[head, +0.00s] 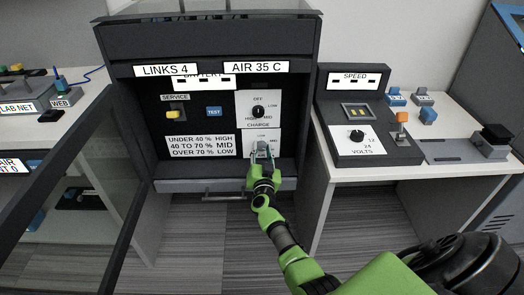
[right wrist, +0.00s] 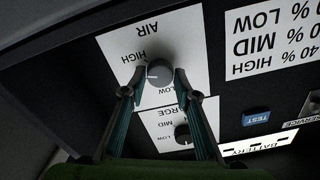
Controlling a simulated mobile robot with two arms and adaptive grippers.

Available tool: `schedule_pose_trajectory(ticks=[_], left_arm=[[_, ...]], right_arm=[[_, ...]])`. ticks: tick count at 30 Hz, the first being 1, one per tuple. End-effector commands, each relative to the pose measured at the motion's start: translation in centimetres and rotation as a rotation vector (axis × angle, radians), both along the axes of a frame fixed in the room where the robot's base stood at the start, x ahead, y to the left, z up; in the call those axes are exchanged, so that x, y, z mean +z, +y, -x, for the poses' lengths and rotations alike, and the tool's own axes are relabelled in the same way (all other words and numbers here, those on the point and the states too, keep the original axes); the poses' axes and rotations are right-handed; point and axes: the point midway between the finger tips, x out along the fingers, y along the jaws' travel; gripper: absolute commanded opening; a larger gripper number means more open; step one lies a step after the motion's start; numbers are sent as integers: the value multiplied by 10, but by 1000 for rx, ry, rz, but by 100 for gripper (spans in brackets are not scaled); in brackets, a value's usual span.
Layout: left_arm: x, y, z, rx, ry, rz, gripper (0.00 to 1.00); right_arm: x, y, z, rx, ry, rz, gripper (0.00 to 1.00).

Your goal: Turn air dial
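The air dial (right wrist: 159,73) is a round grey knob on a white plate marked AIR, LOW and HIGH, upside down in the right wrist view. A pale mark shows on the left of its face there. In the head view, its plate (head: 273,139) is low on the dark cabinet's panel, and my gripper largely covers the knob. My right gripper (head: 262,153) is at the dial, its fingers apart on either side of the knob; a small gap shows in the right wrist view (right wrist: 159,84). My left gripper is not in view.
The charge dial (head: 258,111) is just above. A yellow service switch (head: 173,114) and blue TEST button (head: 214,112) are to its left. A sign reads AIR 35 C (head: 253,67). An open cabinet door (head: 88,190) stands at left; the volts console (head: 357,140) is at right.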

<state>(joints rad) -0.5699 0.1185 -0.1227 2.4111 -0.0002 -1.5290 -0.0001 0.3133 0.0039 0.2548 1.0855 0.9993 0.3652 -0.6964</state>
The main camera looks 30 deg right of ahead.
Motion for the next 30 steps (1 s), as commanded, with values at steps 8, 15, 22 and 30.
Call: schedule_pose_trajectory(ticks=[8, 15, 22, 30], left_arm=[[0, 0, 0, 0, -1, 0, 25], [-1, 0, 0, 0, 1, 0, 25], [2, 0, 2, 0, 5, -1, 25], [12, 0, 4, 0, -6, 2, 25]], right_arm=[[0, 0, 0, 0, -2, -3, 3], [-1, 0, 0, 0, -38, -61, 3], [-1, 0, 1, -1, -116, -189, 3], [-2, 0, 1, 1, -208, -344, 3]])
